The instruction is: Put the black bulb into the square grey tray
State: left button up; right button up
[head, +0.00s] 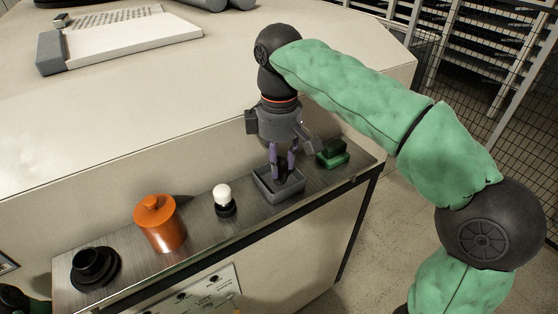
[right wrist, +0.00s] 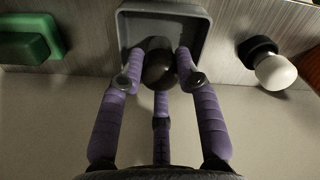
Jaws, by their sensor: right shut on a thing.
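The square grey tray (head: 284,195) sits on the narrow metal shelf, and it also shows in the right wrist view (right wrist: 165,9). My right gripper (head: 284,172) points down into the tray. Its purple fingers, also seen in the right wrist view (right wrist: 158,80), are shut on the black bulb (right wrist: 158,62). The bulb is dark and round and lies within the tray's outline between the fingers. I cannot tell whether it touches the tray floor. My left gripper does not show; only a bit of my left arm is in the lower left corner of the head view.
Left of the tray stand a white bulb on a black base (head: 223,197), an orange lidded pot (head: 159,222) and a black stepped round part (head: 95,267). A green block (head: 332,154) sits close to the tray's right. The shelf's front edge (head: 215,255) is near.

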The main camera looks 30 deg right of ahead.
aim_at(279, 159)
jog(key=shift+f, duration=0.4)
jog(key=shift+f, duration=0.1)
jog(key=o, duration=1)
jog(key=shift+o, duration=0.2)
notch_tip(279, 159, up, 12)
jog(key=shift+p, duration=0.45)
